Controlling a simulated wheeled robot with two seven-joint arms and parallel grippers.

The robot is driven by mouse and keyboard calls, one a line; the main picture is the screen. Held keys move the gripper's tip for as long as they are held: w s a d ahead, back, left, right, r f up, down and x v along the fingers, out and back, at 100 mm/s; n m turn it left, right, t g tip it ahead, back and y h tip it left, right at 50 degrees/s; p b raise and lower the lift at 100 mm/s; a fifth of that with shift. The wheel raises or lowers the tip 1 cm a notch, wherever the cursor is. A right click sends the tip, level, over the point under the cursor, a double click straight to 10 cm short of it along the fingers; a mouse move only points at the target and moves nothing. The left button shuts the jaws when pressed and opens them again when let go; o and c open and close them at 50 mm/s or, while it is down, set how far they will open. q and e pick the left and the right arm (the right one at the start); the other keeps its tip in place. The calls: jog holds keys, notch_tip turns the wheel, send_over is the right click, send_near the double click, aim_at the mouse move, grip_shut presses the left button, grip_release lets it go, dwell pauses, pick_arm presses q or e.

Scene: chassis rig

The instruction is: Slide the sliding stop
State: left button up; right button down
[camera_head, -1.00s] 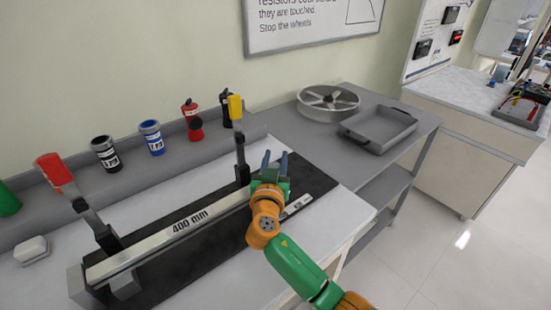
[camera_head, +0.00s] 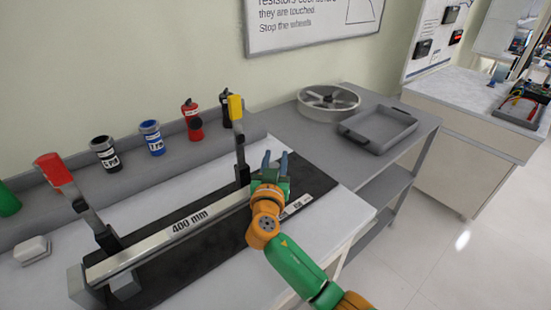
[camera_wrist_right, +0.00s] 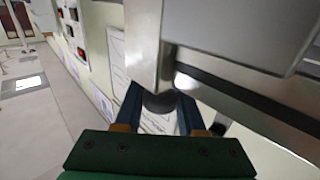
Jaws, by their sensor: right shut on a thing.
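A pale rail (camera_head: 150,245) marked "400 mm" lies along a black base (camera_head: 315,178) on the workbench. My right gripper (camera_head: 275,160) is at the rail's right part, beside the yellow-handled post. In the right wrist view its blue fingers (camera_wrist_right: 160,98) are shut on a grey metal part (camera_wrist_right: 143,45) with a dark rounded lower end. This part appears to be the sliding stop; in the head view the gripper hides it. My left gripper is not in view.
A yellow-handled post (camera_head: 240,140) and a red-handled post (camera_head: 80,200) rise beside the rail. Several small canisters, including a blue one (camera_head: 152,138), stand on the back ledge.

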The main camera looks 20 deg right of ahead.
jog(key=w+d+b, duration=0.2)
jog(key=d, duration=0.4)
jog(key=shift+w+d+r+b, duration=0.15)
jog(key=shift+w+d+b, duration=0.1)
jog(key=shift+b, duration=0.15)
jog(key=c, duration=0.8)
grip_release()
jog(key=shift+c, duration=0.2)
jog(key=o, duration=0.3)
jog(key=shift+d, duration=0.15)
jog(key=shift+b+v, duration=0.4)
jog(key=shift+v, duration=3.05)
